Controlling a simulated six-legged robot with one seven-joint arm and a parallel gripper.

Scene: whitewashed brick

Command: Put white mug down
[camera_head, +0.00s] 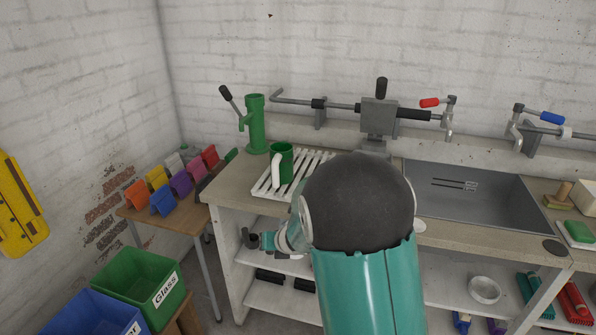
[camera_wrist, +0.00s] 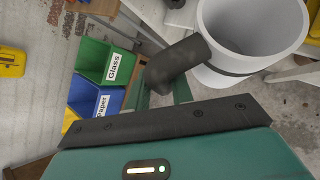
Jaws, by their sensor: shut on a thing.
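The white mug (camera_wrist: 252,28) fills the upper right of the wrist view, its open rim facing the camera. My gripper (camera_wrist: 190,62) is shut on it, with dark finger parts against its near left side. Its handle and the exact contact are hidden. In the head view my arm covers the middle of the scene, and I cannot make out the white mug there.
A green mug (camera_head: 286,168) with a white handle stands on a white slatted rack (camera_head: 313,160) on the worktop (camera_head: 234,180). A grey sink (camera_head: 475,195) lies to the right. Green (camera_head: 135,275) and blue (camera_head: 95,315) bins stand at lower left, with a table of coloured holders behind.

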